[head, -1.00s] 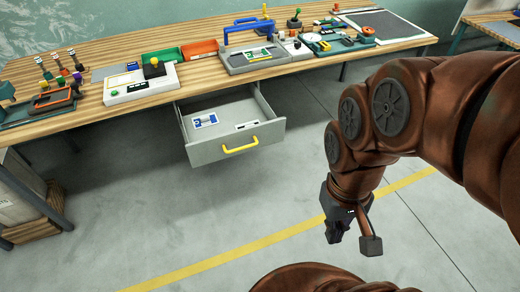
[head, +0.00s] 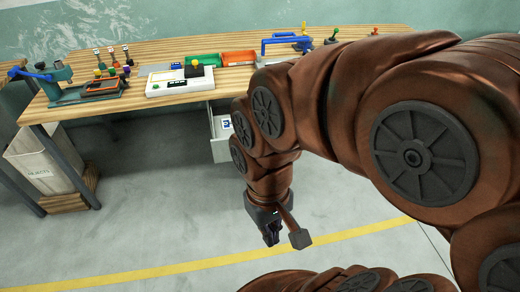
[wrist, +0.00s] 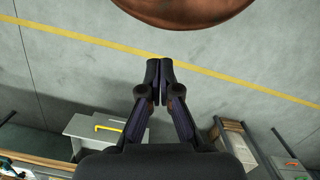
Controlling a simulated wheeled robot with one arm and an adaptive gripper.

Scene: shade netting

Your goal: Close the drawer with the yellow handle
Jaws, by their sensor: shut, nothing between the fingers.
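The grey drawer (head: 220,150) stands open, pulled out from under the wooden workbench. In the head view my arm hides most of it, and its yellow handle is out of sight there. The wrist view shows the drawer (wrist: 80,128) with its yellow handle (wrist: 109,128) at lower left. A blue and white card (head: 226,124) lies inside the drawer. My gripper (head: 270,238) hangs over the floor in front of the bench, apart from the drawer. Its dark fingers (wrist: 159,68) are together with nothing between them.
The workbench (head: 130,108) carries a white box with a black and yellow knob (head: 181,80), green and orange trays, and tools. A bin (head: 45,160) stands below its left end. A yellow line (head: 150,271) crosses the open floor in front.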

